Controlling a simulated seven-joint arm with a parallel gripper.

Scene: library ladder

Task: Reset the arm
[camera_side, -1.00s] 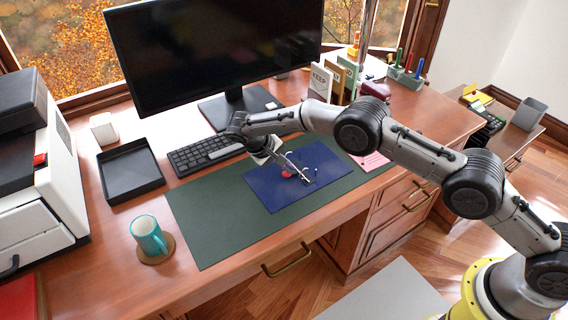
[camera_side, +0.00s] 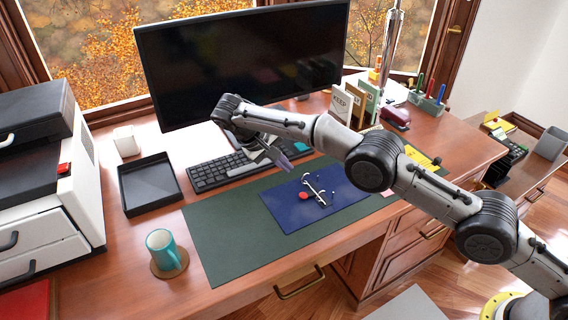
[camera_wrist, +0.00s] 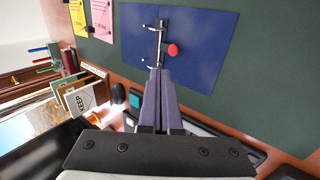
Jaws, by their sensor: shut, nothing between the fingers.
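My gripper (camera_side: 280,158) is shut and empty in the side view, raised above the back edge of the blue mat near the keyboard. In the wrist view my gripper's fingers (camera_wrist: 160,75) are together and point toward the mat. The blue mat (camera_side: 284,217) lies on the dark green desk pad (camera_side: 225,237). On it lie a thin metal piece with hooked ends (camera_side: 314,188) and a red round piece (camera_side: 304,195). In the wrist view the metal piece (camera_wrist: 159,40) lies past the fingertips, with the red piece (camera_wrist: 173,50) beside it.
A monitor (camera_side: 240,60) and keyboard (camera_side: 215,174) stand behind the pad. A black tray (camera_side: 150,186), a teal mug (camera_side: 164,250) and a printer (camera_side: 40,180) are at left. Upright cards (camera_side: 350,105) and a red stapler (camera_side: 396,117) are at back right. The pad's left part is clear.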

